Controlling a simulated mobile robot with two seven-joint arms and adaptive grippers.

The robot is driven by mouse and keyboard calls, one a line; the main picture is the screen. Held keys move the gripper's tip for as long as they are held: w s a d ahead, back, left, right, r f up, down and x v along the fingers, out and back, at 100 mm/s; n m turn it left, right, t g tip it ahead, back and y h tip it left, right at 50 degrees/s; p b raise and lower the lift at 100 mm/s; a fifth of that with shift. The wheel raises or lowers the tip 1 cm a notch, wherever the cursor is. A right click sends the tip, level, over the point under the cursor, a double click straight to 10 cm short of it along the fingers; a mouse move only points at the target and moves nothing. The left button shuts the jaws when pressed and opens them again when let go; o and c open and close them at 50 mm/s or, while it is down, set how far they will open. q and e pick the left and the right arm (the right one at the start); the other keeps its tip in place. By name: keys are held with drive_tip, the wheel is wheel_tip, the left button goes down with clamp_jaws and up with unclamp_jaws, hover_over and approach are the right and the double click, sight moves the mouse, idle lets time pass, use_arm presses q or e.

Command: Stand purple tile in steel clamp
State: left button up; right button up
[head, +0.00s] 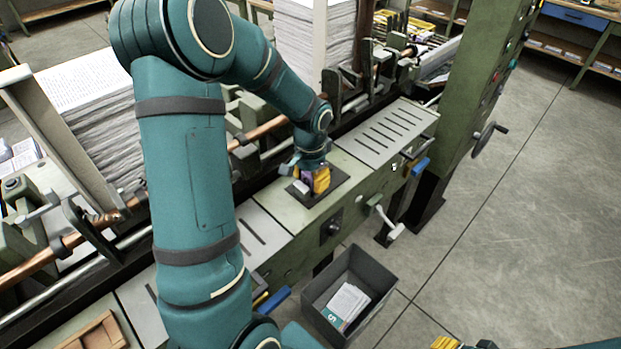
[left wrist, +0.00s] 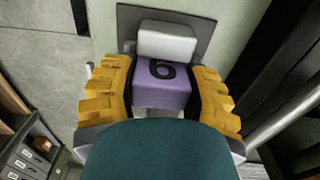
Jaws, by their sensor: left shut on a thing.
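Only yellow tips of my right gripper (head: 446,342) show at the bottom edge.
A slotted grey plate (head: 382,133) lies right of the dark plate. A dark bin (head: 316,292) with papers stands on the floor in front. A crank handle (head: 388,224) juts from the machine's front. Paper stacks (head: 92,112) and copper bars stand behind. The floor at right is clear.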

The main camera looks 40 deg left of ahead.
sight(311, 174)
use_arm(q)
drive_tip(key=shift+f, duration=0.1)
drive_tip(key=o, duration=1.2)
drive_tip(key=shift+f, duration=0.1)
drive_tip(key=shift+c, duration=0.2)
drive_tip(key=shift+r, duration=0.35)
wheel_tip(311, 174, up, 12)
drive_tip(key=shift+f+p, duration=0.15)
drive_tip(key=shift+p, duration=0.8)
drive_tip(key=shift+d, duration=0.1)
